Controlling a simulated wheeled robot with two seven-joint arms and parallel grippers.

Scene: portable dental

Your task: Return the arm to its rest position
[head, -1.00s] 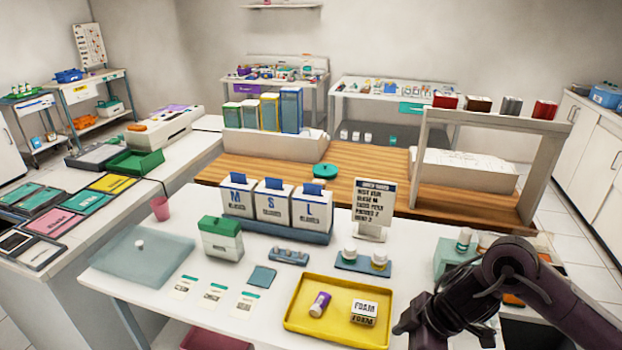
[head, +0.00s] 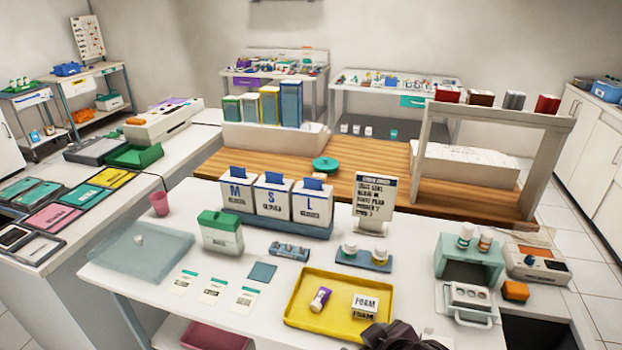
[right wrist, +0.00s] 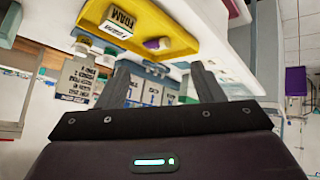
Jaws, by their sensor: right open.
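My right arm (head: 402,338) shows only as a dark piece at the bottom edge of the head view, in front of the yellow tray. In the right wrist view my right gripper (right wrist: 163,82) is open, with its two fingers apart and nothing between them. The yellow tray (head: 300,318) holds a purple-and-white bottle (head: 320,299) and a white FOAM block (head: 365,306). In the right wrist view the tray (right wrist: 172,22) appears beyond the fingers, with the FOAM block (right wrist: 120,20) on it. My left gripper is not in view.
Glove boxes (head: 272,198), a sign stand (head: 374,202) and a green-lidded box (head: 220,232) stand behind the tray. A teal stand with bottles (head: 468,257), a metal holder (head: 468,300) and an orange block (head: 515,291) are at right.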

